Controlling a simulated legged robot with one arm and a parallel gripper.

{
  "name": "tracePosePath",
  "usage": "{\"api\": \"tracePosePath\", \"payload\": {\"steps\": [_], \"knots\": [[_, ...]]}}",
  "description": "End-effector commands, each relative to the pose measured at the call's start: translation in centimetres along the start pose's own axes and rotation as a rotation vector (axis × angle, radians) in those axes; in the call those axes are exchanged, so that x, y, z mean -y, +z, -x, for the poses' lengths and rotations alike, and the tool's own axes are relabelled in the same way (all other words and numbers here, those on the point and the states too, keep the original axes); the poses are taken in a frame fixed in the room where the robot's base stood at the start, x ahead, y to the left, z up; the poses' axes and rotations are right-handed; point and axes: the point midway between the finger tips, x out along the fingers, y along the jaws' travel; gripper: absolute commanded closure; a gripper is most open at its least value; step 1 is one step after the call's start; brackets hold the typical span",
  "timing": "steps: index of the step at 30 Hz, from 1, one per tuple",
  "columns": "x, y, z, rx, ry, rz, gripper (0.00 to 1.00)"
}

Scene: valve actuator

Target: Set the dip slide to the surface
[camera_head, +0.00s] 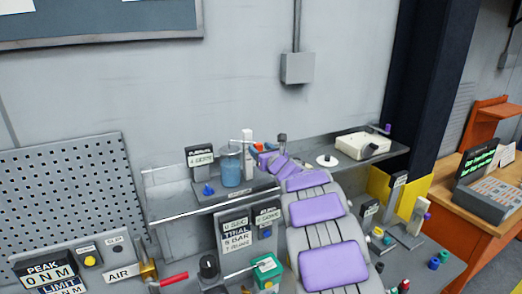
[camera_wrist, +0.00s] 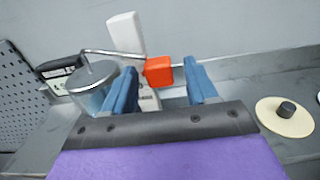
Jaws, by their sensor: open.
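A glass beaker of blue liquid (camera_head: 231,168) stands on the back shelf, and in the wrist view it shows as a grey-topped vessel (camera_wrist: 93,88). Behind it rises a white upright post (camera_wrist: 125,35). A bent metal rod (camera_wrist: 108,54) runs from over the vessel to an orange block (camera_wrist: 158,71), which looks like the dip slide's handle. My gripper (camera_wrist: 160,66) is open, its blue fingers on either side of the block as seen here. A gap shows at the right finger; contact at the left is unclear. The block is small in the head view (camera_head: 258,147).
A small display (camera_head: 200,157) and a blue knob (camera_head: 208,188) stand left of the beaker. A pale disc with a dark knob (camera_wrist: 285,115) lies right of my gripper. A cream tray (camera_head: 362,146) sits farther right on the shelf. Displays and a green box (camera_head: 267,270) stand below.

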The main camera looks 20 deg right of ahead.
Motion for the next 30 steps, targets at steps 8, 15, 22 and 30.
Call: {"api": "tracePosePath", "payload": {"steps": [8,15,22,30], "knots": [[0.09,0.01,0.01,0.0,0.0,0.0,0.6],[0.1,0.04,0.02,0.001,0.0,0.0,0.83],[0.11,0.06,0.03,0.001,-0.001,0.0,1.0],[0.15,0.2,0.04,0.002,-0.001,0.001,1.0]]}}
